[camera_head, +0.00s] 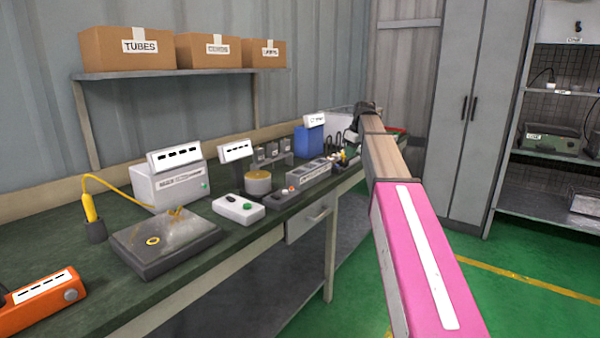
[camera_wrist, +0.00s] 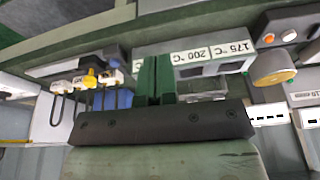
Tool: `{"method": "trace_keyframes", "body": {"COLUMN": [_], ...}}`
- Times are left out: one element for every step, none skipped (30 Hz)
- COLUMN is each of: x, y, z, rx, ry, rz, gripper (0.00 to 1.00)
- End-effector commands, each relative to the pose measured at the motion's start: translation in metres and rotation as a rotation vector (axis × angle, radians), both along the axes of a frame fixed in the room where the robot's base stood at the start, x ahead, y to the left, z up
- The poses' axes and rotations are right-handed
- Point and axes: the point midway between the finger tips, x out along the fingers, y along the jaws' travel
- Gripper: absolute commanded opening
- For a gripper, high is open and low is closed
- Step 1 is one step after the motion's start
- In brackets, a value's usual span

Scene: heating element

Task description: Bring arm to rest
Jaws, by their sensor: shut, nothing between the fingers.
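My gripper (camera_wrist: 155,62) shows in the wrist view as two green fingers close together on a dark bar, with nothing held between them. The wrist picture is upside down. In the head view, my arm reaches away from the lower right, a pink link (camera_head: 425,255) then a brown one, toward the far part of the workbench (camera_head: 130,322). Its dark far end is beside the bench's far end; the fingertips are not clear there. The wrist view also shows a grey block with temperature labels (camera_wrist: 210,52) near the fingers.
On the bench stand a grey hot plate (camera_head: 165,240), a white box unit (camera_head: 170,187), a white switch box (camera_head: 238,208), an orange device (camera_head: 42,300) and a blue box (camera_head: 309,140). A shelf (camera_head: 180,73) holds cardboard boxes. Grey cabinets (camera_head: 465,110) stand behind. Green floor is clear at right.

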Motion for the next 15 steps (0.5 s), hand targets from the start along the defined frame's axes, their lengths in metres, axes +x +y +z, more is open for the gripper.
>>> {"method": "trace_keyframes", "body": {"x": [-0.005,-0.007,-0.010,-0.012,-0.015,-0.018,-0.021,-0.024,-0.029,-0.033,-0.037,-0.044,-0.050,-0.056,-0.065], "y": [0.001,0.001,0.001,0.001,0.002,0.002,0.002,0.003,0.003,0.004,0.004,0.005,0.005,0.005,0.006], "z": [-0.009,-0.014,-0.021,-0.027,-0.033,-0.041,-0.048,-0.055,-0.065,-0.073,-0.081,-0.094,-0.104,-0.115,-0.131], "rx": [-0.001,-0.001,-0.002,-0.003,-0.004,-0.005,-0.005,-0.006,-0.006,-0.007,-0.008,-0.010,-0.012,-0.015,-0.018], "ry": [0.005,0.008,0.013,0.017,0.022,0.027,0.031,0.035,0.041,0.047,0.053,0.061,0.067,0.075,0.086], "rz": [-0.011,-0.019,-0.031,-0.039,-0.050,-0.063,-0.075,-0.085,-0.104,-0.115,-0.131,-0.151,-0.170,-0.188,-0.216], "gripper": [0.00,0.00,0.00,0.00,0.00,0.00,0.00,0.00,0.00,0.00,0.00,0.00,0.00,0.00,0.00]}}
